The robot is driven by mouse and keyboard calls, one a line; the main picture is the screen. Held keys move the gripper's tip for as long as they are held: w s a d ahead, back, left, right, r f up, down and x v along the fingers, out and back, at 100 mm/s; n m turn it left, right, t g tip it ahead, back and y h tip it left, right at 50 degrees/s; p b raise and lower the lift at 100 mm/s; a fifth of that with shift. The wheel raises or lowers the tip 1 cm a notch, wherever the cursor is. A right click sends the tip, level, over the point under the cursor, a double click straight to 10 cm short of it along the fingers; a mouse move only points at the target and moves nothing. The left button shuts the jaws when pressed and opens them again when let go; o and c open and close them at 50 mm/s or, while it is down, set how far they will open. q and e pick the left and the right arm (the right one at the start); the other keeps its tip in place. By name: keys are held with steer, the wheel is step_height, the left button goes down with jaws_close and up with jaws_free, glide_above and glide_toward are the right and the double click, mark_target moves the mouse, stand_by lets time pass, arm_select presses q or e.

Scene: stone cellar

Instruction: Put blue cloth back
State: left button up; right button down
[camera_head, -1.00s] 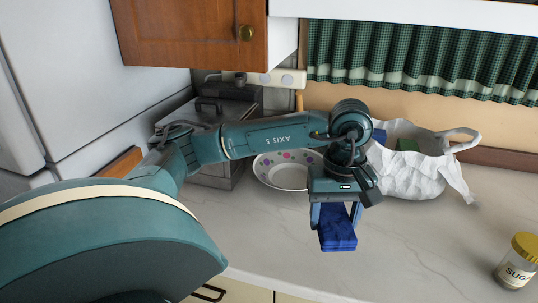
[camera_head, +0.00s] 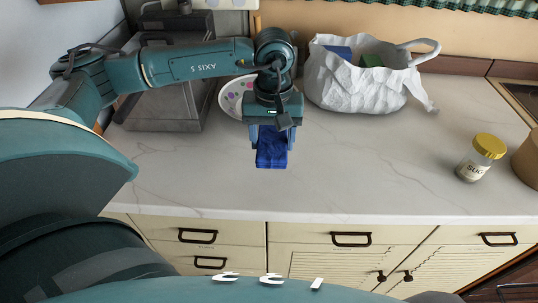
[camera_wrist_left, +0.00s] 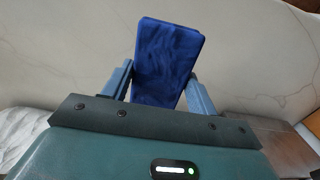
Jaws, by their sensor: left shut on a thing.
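The blue cloth (camera_head: 271,156) is a small folded block, held above the pale counter in the head view. My left gripper (camera_head: 270,142) points down and is shut on it, one finger at each side. In the left wrist view the cloth (camera_wrist_left: 168,60) stands out between the two fingers (camera_wrist_left: 161,88), and its far end is free. The cloth appears clear of the counter, but the exact gap is hard to tell. My right gripper is not in view.
A white bag (camera_head: 350,88) with a blue and a green item inside stands behind, to the right. A spotted bowl (camera_head: 232,98) is partly hidden by my arm. A yellow-lidded sugar jar (camera_head: 481,158) stands at right. The middle counter (camera_head: 370,165) is clear.

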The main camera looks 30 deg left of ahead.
arm_select(q)
step_height(320, 180, down, 3)
steer(key=shift+r, duration=0.15)
step_height(320, 180, down, 3)
steer(key=shift+f+p, duration=0.1)
steer(key=shift+p, duration=0.25)
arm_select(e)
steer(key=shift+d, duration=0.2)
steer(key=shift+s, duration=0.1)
arm_select(q)
steer(key=shift+f, duration=0.25)
steer(key=o, duration=0.9)
steer(key=shift+o, duration=0.2)
steer(key=shift+r, duration=0.1)
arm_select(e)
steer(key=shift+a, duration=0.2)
arm_select(q)
steer(key=shift+r, duration=0.1)
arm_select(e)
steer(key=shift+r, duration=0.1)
